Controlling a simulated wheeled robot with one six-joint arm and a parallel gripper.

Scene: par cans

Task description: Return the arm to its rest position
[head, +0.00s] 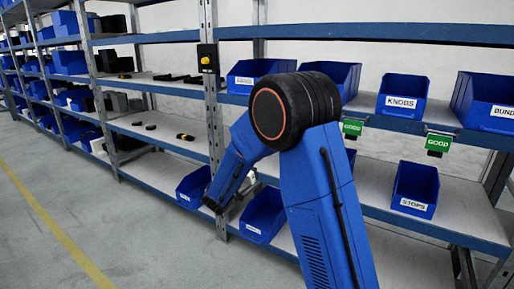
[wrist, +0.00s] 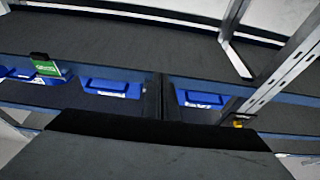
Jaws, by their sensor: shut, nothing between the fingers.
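My arm rises in the middle of the head view, bends at the black elbow with an orange ring, and its blue forearm slopes down to the left. My gripper (head: 212,205) is at the low end of the forearm, small and dark, in front of the lower shelf by the blue bins. It is shut with nothing in it.
A steel upright (head: 210,100) with a yellow-button box (head: 207,58) stands close behind the forearm. Blue bins labelled KNOBS (head: 402,97) and STOPS (head: 414,190) sit on the shelves at right. Green GOOD cards (head: 438,143) hang from a shelf edge. The floor at left is clear.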

